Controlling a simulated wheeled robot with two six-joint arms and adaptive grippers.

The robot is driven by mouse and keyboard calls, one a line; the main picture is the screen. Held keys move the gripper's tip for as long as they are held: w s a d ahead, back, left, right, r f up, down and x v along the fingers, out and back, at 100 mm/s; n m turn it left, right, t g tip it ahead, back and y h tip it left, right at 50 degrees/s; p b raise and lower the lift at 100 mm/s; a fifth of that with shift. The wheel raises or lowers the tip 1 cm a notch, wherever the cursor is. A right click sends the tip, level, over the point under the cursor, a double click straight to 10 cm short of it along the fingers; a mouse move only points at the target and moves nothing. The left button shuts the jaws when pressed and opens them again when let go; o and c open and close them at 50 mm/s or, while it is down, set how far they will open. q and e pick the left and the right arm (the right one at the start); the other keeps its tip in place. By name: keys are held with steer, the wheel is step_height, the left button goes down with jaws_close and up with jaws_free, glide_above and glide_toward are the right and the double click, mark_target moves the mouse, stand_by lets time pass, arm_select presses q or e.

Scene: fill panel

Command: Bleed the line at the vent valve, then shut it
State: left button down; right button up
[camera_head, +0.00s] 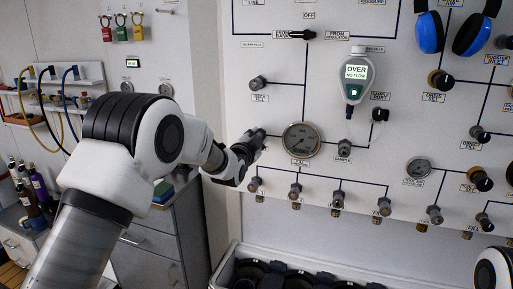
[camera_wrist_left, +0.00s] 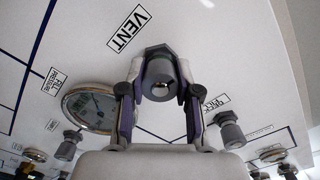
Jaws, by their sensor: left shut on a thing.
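The vent valve is a grey knob (camera_wrist_left: 160,72) beside the VENT label (camera_wrist_left: 129,28) in the left wrist view. My left gripper (camera_wrist_left: 160,92) has its two fingers on either side of this knob and is shut on it. In the head view my left gripper (camera_head: 250,146) reaches the panel just left of the round gauge (camera_head: 301,140) and largely hides the knob. The gauge also shows in the left wrist view (camera_wrist_left: 90,107); its reading is too small to tell. A handheld meter (camera_head: 355,78) on the panel reads OVER and NO FLOW. My right gripper is out of view.
A row of small valves (camera_head: 338,199) runs below the gauge, close to my left gripper. Another grey knob (camera_head: 258,83) sits above it. Blue ear defenders (camera_head: 430,32) hang at upper right. A crate (camera_head: 236,262) with dark cylinders stands below the panel.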

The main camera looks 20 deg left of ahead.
arm_select(q)
steer(key=m+b, duration=0.3)
steer(key=m, duration=0.1)
steer(key=shift+f+m, duration=0.15)
steer(key=shift+m, duration=0.15)
steer(key=m+b, duration=0.3)
steer(key=m, duration=0.1)
steer(key=shift+f+m, duration=0.1)
steer(key=shift+m, duration=0.2)
steer(key=m+b, duration=0.2)
steer(key=m, duration=0.2)
steer(key=shift+f+m, duration=0.15)
steer(key=shift+m, duration=0.15)
steer(key=shift+m+b, duration=1.15)
steer(key=shift+m, duration=0.75)
steer(key=shift+f, duration=0.1)
steer(key=c, duration=0.9)
jaws_free()
steer(key=shift+o, duration=0.6)
steer(key=shift+d+r, duration=0.1)
steer(key=shift+r, duration=0.1)
steer(key=shift+s, duration=0.1)
